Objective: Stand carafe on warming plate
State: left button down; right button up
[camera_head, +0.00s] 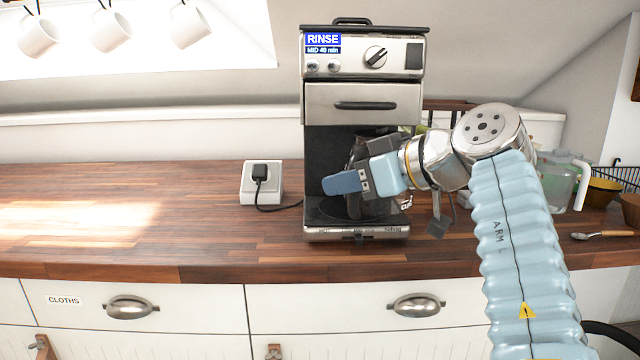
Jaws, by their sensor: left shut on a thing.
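The coffee machine (362,103) stands on the wooden counter, with an open bay below its drawer. The dark glass carafe (358,152) is inside this bay, mostly hidden behind my left gripper (352,181). My left gripper reaches in from the right, its blue fingers across the front of the carafe, and is shut on it. The carafe looks about upright. The warming plate (322,216) is the dark base at the bottom of the bay. I cannot tell whether the carafe's bottom touches it. My right gripper is not in view.
A white socket box (262,186) with a black plug and cord stands left of the machine. A clear jug (565,185), bowls (603,190) and a spoon (600,235) are at the right. White mugs (110,30) hang top left. The left counter is clear.

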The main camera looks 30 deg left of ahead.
pick_arm(q)
jog(key=x, duration=0.5)
jog(key=shift+a+r, duration=0.25)
jog(key=shift+a, duration=0.1)
jog(key=shift+f, duration=0.2)
jog(key=c, duration=1)
grip_release()
jog(key=shift+o, duration=0.2)
jog(key=shift+r, duration=0.15)
